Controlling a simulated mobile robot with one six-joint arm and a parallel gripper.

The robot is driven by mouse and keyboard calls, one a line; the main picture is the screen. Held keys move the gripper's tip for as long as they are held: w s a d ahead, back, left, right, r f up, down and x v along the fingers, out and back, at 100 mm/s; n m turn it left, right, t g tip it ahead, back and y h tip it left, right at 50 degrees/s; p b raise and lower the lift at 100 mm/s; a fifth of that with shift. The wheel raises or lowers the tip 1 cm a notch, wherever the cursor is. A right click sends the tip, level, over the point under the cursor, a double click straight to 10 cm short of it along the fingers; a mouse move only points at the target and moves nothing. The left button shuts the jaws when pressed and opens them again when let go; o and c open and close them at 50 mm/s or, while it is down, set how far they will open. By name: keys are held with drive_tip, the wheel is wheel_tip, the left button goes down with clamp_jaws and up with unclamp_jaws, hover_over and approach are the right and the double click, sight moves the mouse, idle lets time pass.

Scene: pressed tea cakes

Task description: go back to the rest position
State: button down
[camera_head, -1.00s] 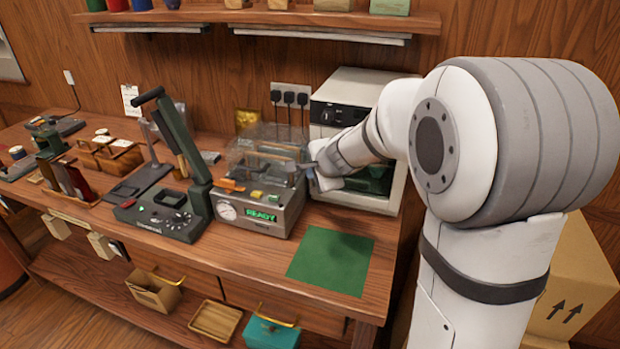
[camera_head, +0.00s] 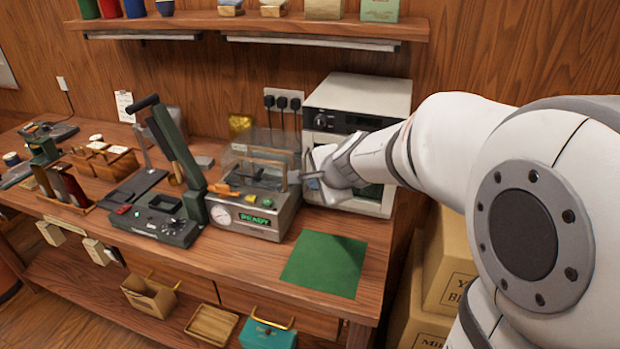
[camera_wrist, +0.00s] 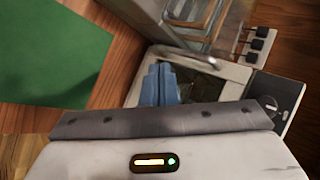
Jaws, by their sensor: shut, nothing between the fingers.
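My gripper (camera_head: 312,180) is above the workbench (camera_head: 250,265), in front of the white oven-like machine (camera_head: 360,98) and just right of the silver machine whose display reads READY (camera_head: 255,218). In the wrist view, my gripper's bluish fingers (camera_wrist: 160,85) are together with nothing between them. They lie over the front of the white machine in that view. Whether the fingers touch the silver machine's clear cover (camera_head: 262,150) cannot be told.
A green mat (camera_head: 325,262) lies bare on the bench's right part. A lever sealer (camera_head: 165,215) stands left of the silver machine. A shelf (camera_head: 250,24) runs above. Cardboard boxes (camera_head: 450,265) stand right of the bench, near my arm.

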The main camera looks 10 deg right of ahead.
drive_tip(key=s+d+f+n+g+h, duration=0.1)
drive_tip(key=s+n+g, duration=0.2)
drive_tip(key=s+n, duration=0.4)
drive_tip(key=s+d+f+n+g+h, duration=0.1)
drive_tip(key=s+n, duration=0.6)
drive_tip(key=s, duration=1)
drive_tip(key=shift+s+d+f+n+g+h+p, duration=0.2)
drive_tip(key=shift+d+f+n+g+h+p, duration=0.15)
drive_tip(key=shift+d+g, duration=0.6)
drive_tip(key=c, duration=2.2)
unclamp_jaws()
drive_tip(key=shift+a+r, duration=0.1)
drive_tip(key=shift+r, duration=0.05)
